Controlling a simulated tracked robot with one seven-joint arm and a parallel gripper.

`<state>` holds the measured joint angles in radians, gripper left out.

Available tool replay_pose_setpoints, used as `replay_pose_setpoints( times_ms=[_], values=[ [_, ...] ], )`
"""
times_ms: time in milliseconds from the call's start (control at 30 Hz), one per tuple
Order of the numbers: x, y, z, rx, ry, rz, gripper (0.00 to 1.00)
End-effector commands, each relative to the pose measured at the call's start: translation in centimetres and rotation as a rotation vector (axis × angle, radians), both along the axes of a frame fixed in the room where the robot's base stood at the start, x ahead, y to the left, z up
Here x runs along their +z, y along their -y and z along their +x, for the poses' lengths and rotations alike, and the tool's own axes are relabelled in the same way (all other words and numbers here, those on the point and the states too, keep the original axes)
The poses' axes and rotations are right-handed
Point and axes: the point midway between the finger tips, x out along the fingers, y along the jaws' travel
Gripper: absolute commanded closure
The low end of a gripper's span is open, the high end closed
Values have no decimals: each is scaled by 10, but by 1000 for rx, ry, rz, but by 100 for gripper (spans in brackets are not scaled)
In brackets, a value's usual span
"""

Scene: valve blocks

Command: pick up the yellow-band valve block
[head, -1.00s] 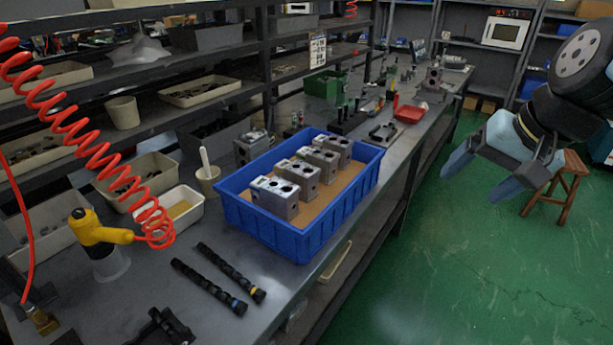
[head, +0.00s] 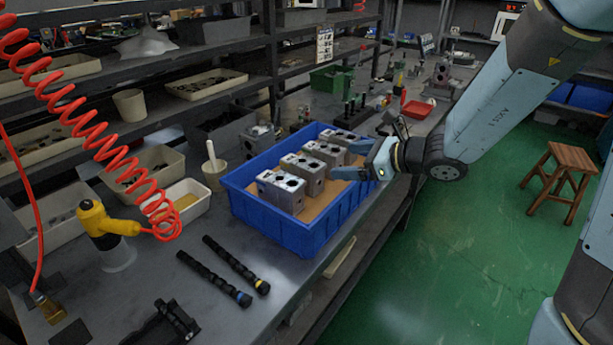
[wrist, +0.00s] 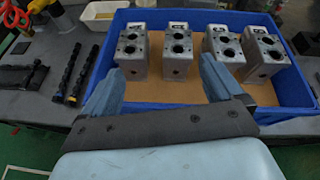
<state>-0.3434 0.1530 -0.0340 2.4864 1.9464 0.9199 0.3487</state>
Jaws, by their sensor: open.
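Several grey metal valve blocks with round bores stand in a row in a blue bin (head: 290,235). The nearest (head: 282,192) and the farthest (head: 342,138) show in the head view. I can make out no yellow band on any of them. My gripper (head: 346,160) is open and empty at the bin's right side, its fingers reaching over the rim. In the wrist view, my gripper (wrist: 160,68) has its fingers framing the leftmost block (wrist: 134,50) and the second block (wrist: 179,46) beyond them. I cannot tell the gripper's height above the bin floor.
Two black rods lie in front of the bin, one with a yellow band (head: 238,267) and one with a blue band (head: 215,280). Another grey block (head: 260,138) stands behind the bin. A cup (head: 214,172) and a red tray (head: 417,109) are nearby. A stool (head: 562,180) stands right.

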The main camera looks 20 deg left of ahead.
Motion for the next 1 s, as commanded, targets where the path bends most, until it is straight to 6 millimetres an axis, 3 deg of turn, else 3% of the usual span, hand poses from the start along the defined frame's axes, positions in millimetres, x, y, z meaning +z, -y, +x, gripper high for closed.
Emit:
replay_pose_setpoints(
  times_ms=[200,367,800,1000],
  values=[
    [-27,-6,20,-137,-118,57,6],
    [-35,-15,27,-162,-139,67,6],
    [-61,-71,54,-162,-136,66,6],
    [-63,-79,58,-163,-135,68,6]
  ],
)
